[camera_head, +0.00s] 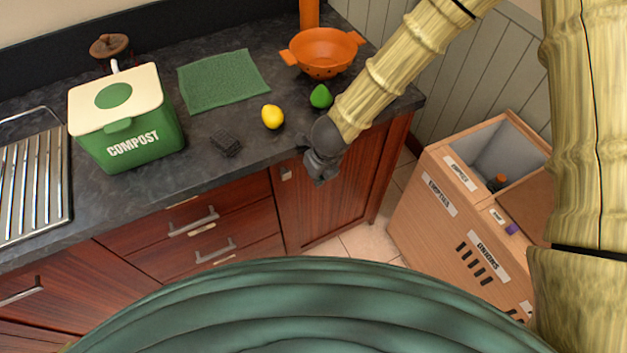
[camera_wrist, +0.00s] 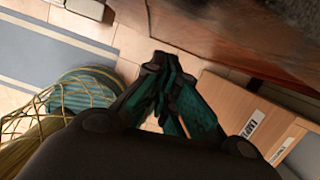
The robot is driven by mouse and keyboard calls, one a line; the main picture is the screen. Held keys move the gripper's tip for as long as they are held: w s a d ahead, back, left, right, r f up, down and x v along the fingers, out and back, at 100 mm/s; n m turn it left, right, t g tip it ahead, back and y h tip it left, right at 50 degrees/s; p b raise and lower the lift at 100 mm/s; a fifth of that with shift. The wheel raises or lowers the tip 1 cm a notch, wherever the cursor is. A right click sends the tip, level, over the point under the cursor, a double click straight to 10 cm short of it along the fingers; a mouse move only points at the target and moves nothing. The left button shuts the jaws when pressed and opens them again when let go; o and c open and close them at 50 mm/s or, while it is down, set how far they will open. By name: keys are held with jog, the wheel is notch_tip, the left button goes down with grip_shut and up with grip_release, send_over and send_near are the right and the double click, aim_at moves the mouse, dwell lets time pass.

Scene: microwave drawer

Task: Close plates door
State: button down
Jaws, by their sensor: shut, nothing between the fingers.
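A reddish-brown wooden door (camera_head: 350,200) is in the cabinet front under the right end of the counter, to the right of the drawers. It looks flush or nearly flush with the cabinet front; a small gap cannot be ruled out. A small pale label (camera_head: 287,174) is near its upper left, too small to read. My gripper (camera_head: 320,178) is in front of the door's upper part, pointing down, and hides part of it. In the wrist view my gripper (camera_wrist: 167,62) is shut and empty, with dark wood (camera_wrist: 215,35) beyond the fingertips. Contact with the door cannot be told.
Drawers (camera_head: 195,228) with metal handles are left of the door. A wooden bin (camera_head: 425,200) with labels stands to the right. The counter (camera_head: 225,180) holds a green compost box (camera_head: 150,150), a lemon (camera_head: 272,117), a lime (camera_head: 320,97) and an orange colander (camera_head: 325,55).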

jog(key=shift+w+a, duration=0.1)
dwell(0.3)
jog(key=s+d+r+b, duration=0.2)
jog(key=s+r, duration=0.3)
jog(key=r, duration=0.4)
jog(key=shift+s+d+r, duration=0.35)
jog(key=shift+d, duration=0.25)
jog(key=shift+f, duration=0.1)
